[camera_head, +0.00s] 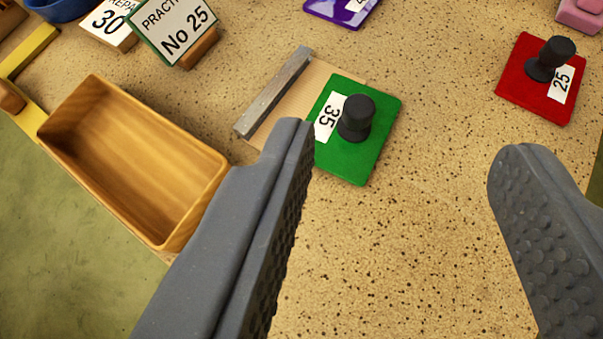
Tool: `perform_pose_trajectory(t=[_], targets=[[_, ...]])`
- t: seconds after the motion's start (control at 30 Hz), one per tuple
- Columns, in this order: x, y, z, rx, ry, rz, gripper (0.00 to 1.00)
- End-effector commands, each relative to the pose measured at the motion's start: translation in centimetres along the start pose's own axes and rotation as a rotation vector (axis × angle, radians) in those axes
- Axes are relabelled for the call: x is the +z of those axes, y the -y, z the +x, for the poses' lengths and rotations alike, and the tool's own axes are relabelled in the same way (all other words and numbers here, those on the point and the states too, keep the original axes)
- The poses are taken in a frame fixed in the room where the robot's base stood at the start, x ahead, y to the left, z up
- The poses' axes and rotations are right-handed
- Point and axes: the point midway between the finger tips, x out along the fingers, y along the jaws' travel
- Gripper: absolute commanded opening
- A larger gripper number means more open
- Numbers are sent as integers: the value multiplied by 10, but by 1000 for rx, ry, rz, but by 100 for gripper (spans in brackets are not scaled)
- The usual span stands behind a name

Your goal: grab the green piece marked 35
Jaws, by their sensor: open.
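The green piece (366,162) marked 35 is a flat square plate with a black knob (357,118) standing on it and a white label beside the knob. It lies on the speckled table, its left part on or against a thin tan board (308,88). My gripper (402,160) is open and empty, its two dark grey fingers wide apart in the foreground. The left fingertip overlaps the lower left edge of the green piece in the picture; I cannot tell the height between them. The right finger is well to the right of the piece.
A grey bar (274,92) edges the tan board. An empty wooden tray (120,165) stands at left. A red piece (520,82) marked 25 lies at right. A purple piece (338,8) and a "No 25" sign (172,25) are at the back. The speckled table (400,270) is clear between my fingers.

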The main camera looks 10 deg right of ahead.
Motion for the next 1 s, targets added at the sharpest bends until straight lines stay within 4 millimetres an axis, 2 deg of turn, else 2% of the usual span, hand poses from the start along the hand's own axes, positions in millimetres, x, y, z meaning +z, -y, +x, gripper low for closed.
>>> perform_pose_trajectory(t=[0.03, 0.1, 0.23, 0.37, 0.7, 1.0], targets=[[18, 8, 0, 7, -11, -3, 48], [33, 14, 0, 15, -26, 8, 48], [49, 20, 1, 21, -42, 18, 48], [52, 20, 15, 24, -44, 22, 48], [49, 18, 74, 25, -42, 25, 48], [49, 17, 94, 22, -44, 23, 48]])
